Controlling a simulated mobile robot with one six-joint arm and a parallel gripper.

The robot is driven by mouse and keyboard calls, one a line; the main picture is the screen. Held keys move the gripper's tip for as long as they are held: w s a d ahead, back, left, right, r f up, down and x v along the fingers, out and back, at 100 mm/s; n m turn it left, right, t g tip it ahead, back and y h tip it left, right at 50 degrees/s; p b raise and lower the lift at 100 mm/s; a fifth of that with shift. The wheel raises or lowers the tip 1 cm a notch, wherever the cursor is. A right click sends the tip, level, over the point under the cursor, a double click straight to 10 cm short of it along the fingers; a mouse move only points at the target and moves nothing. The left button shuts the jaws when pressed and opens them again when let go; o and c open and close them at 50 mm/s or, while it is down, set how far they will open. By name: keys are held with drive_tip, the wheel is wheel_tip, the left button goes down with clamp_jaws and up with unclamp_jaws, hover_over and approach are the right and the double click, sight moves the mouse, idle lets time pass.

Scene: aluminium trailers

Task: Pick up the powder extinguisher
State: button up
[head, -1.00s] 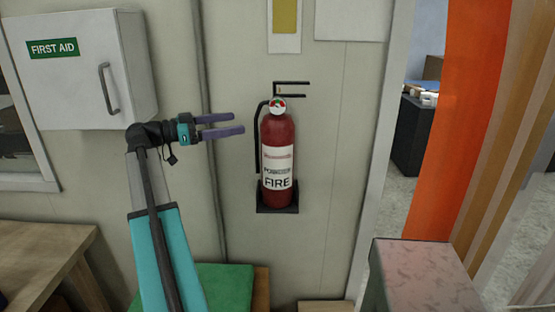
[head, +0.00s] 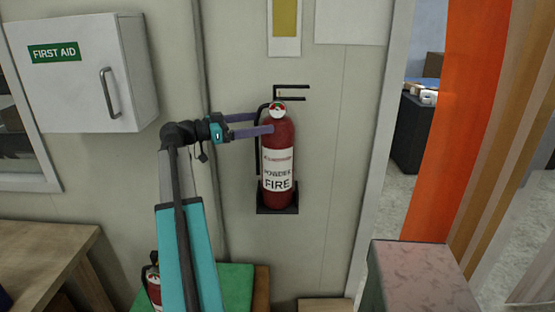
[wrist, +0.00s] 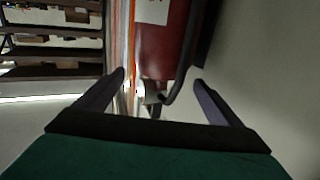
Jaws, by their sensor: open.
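The powder extinguisher (head: 278,148) is a red cylinder with a white label reading POWDER FIRE, a round gauge and a black handle and hose. It stands upright in a black wall bracket (head: 278,210). My gripper (head: 263,124) reaches in from the left at its upper body and is open. One finger overlaps the red body in the head view; the other finger's tip is near the hose. In the wrist view the extinguisher's red body (wrist: 163,48) and black hose lie ahead between the spread fingers (wrist: 160,80). Contact cannot be told.
A second red extinguisher (head: 153,287) shows low, partly hidden by my arm. A white FIRST AID box (head: 80,75) hangs on the wall at left. A wooden table (head: 45,255) is below it, and a grey block (head: 415,262) stands at lower right. A doorway opens right.

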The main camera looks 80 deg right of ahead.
sight(268, 117)
drive_tip(key=shift+s, duration=0.15)
drive_tip(key=shift+s+d+r+p, duration=0.25)
drive_tip(key=shift+s+d+p, duration=0.35)
drive_tip(key=shift+s+p, duration=0.25)
drive_tip(key=shift+p+x, duration=0.4)
drive_tip(key=shift+x, duration=0.45)
drive_tip(key=shift+s+d+f, duration=0.1)
drive_tip(key=shift+s+d, duration=0.25)
drive_tip(key=shift+s, duration=0.2)
drive_tip(key=shift+c, duration=0.3)
